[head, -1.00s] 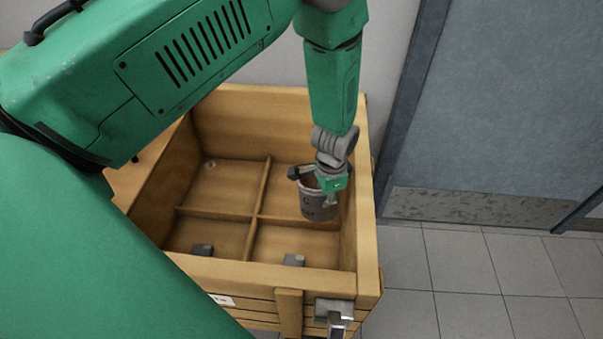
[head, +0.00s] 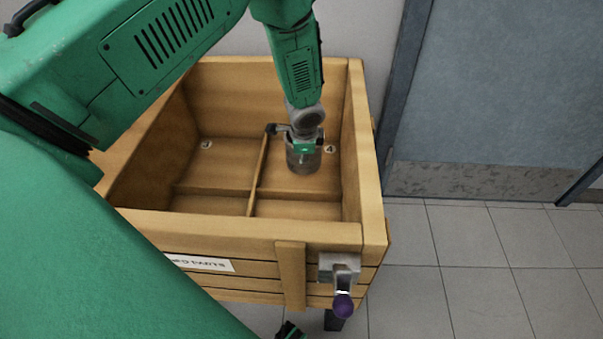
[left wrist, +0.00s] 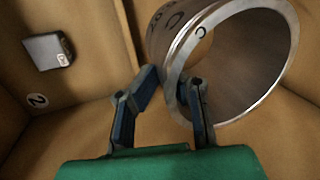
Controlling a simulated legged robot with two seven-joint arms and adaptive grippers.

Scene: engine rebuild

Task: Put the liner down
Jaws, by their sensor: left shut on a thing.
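The liner (head: 303,160) is a grey metal cylinder, upright or nearly so in the head view. It is at the far right compartment of the wooden crate (head: 262,228), near the number 4. My left gripper (head: 304,148) is above it, shut on its wall at the rim. In the left wrist view my left gripper (left wrist: 168,88) has one finger on each side of the wall of the liner (left wrist: 188,45), whose open bore faces the camera. I cannot tell whether its underside touches the crate floor.
Thin dividers (head: 256,180) split the crate floor into compartments. A grey block (left wrist: 47,51) lies near the number 2 in the wrist view. A latch with a purple knob (head: 343,304) is on the crate's front. Tiled floor lies right.

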